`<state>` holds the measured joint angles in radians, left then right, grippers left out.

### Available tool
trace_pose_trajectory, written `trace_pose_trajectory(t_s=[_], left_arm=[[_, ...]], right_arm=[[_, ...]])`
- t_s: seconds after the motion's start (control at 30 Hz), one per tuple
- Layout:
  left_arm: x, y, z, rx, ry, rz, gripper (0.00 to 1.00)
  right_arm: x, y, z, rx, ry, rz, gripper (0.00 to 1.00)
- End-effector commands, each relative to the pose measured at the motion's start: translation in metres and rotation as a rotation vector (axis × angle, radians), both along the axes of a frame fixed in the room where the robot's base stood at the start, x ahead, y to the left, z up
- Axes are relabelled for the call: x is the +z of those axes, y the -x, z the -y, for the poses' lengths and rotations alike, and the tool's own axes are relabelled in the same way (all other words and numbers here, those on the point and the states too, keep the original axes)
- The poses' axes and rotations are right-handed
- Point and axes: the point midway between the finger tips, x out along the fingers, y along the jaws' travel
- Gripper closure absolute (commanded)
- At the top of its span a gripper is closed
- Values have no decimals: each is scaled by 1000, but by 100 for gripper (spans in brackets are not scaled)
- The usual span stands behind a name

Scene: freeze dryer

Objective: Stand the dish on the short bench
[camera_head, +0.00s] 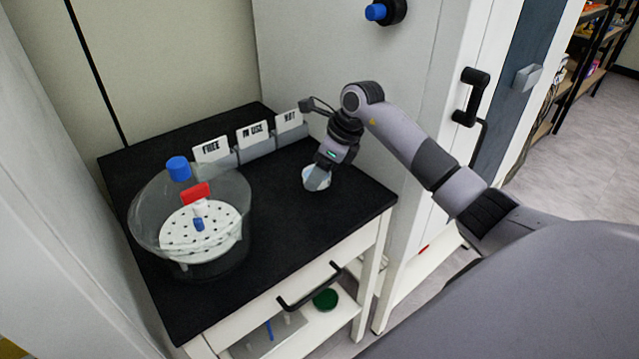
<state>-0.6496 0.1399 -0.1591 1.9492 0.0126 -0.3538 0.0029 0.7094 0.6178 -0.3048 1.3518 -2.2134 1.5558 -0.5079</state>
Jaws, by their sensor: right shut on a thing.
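The dish (309,183) is a small, pale, round vessel on or just above the black top of the short bench (285,231), right of the middle. I cannot tell whether its base touches the top. My right gripper (319,178) comes down from above and is shut on the dish, and its fingers hide part of the dish. My left gripper is not in view.
A clear desiccator (146,228) with a blue knob and a white perforated plate stands on the bench's left. Cards reading FREE (212,150), IN USE (252,134) and HOT (289,120) stand along the back. The front right of the top is clear.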

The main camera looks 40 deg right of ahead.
Motion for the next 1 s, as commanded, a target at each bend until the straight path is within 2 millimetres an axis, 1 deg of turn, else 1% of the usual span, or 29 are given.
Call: trace_pose_trajectory(t_s=[0.07, 0.3, 0.57, 0.67, 0.7, 0.77, 0.8, 1.0], left_arm=[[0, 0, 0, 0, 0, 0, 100], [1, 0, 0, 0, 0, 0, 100], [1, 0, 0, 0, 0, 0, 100], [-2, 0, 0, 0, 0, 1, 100], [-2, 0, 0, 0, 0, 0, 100], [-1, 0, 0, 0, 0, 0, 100], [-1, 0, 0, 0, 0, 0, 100], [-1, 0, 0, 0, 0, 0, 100]], right_arm=[[-7, 0, -1, 1, -1, -2, 64], [-40, 1, 0, -1, -1, -2, 64], [-42, 0, 0, 0, 1, 1, 64], [-46, 0, 0, 1, 2, 0, 64], [-46, 0, 0, 1, 2, 0, 31], [-45, 0, 0, 0, 1, 1, 11], [-45, 0, 0, 0, 1, 1, 8], [-45, 0, 0, 0, 0, 0, 8]])
